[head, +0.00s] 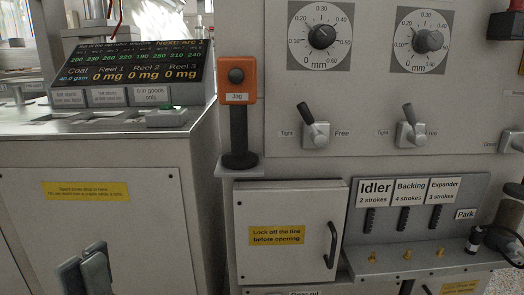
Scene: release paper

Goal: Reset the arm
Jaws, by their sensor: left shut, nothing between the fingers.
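My left gripper (84,262) shows at the lower left of the head view, its two grey fingers together with nothing between them. It is in front of the white cabinet door, below a yellow label (86,191), and apart from the control panel. The rest of my left arm is out of the frame. My right gripper does not show.
A grey machine panel with two dials (321,36) and two Tight/Free levers (315,128) is at the right. An orange Jog box (237,80) sits on a black post. A shelf (420,259) juts out at the lower right. A display (135,70) stands on the left counter.

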